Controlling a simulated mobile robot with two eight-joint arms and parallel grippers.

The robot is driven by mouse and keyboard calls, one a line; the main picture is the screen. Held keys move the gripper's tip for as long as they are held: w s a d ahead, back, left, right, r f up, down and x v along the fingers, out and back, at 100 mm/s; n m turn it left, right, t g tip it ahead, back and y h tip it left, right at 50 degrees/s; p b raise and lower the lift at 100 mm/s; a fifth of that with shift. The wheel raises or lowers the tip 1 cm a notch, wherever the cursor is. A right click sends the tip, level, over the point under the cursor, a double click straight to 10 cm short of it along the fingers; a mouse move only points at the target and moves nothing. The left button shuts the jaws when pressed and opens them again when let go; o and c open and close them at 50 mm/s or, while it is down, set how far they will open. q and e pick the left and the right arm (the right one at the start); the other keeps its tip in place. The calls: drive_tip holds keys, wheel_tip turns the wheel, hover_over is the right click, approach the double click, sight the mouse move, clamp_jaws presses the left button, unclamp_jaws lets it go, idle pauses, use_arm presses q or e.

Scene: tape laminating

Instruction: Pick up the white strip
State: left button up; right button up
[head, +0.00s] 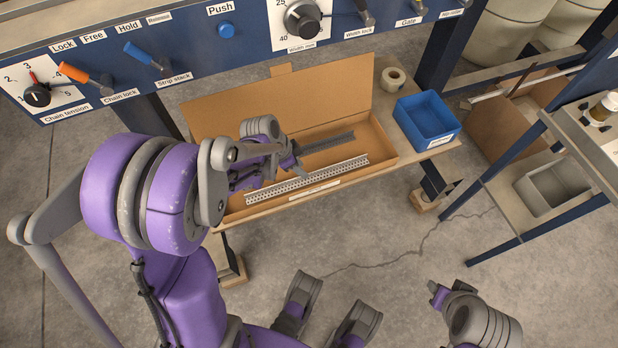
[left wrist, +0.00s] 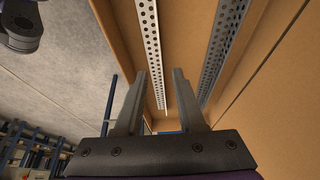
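The white strip (head: 308,180) is a long, thin piece with rows of holes, lying in the open cardboard box (head: 385,155) along its near side. It also shows in the left wrist view (left wrist: 151,45). My left gripper (head: 296,162) is over the box, partly hidden by my own arm. In the left wrist view my left gripper (left wrist: 160,80) is open, its fingers spread with the white strip showing in the gap between them. The strip looks untouched by either finger.
A dark grey perforated strip (head: 328,143) lies beside the white one, farther back in the box. A blue bin (head: 427,120) and a tape roll (head: 393,79) stand right of the box. A control panel (head: 230,40) runs across above the box.

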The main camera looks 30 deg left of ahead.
use_arm(q)
drive_tip(key=b+x, duration=0.1)
drive_tip(key=x, duration=0.4)
drive_tip(key=shift+w+a, duration=0.1)
drive_tip(key=shift+r, duration=0.1)
clamp_jaws()
idle(1.1)
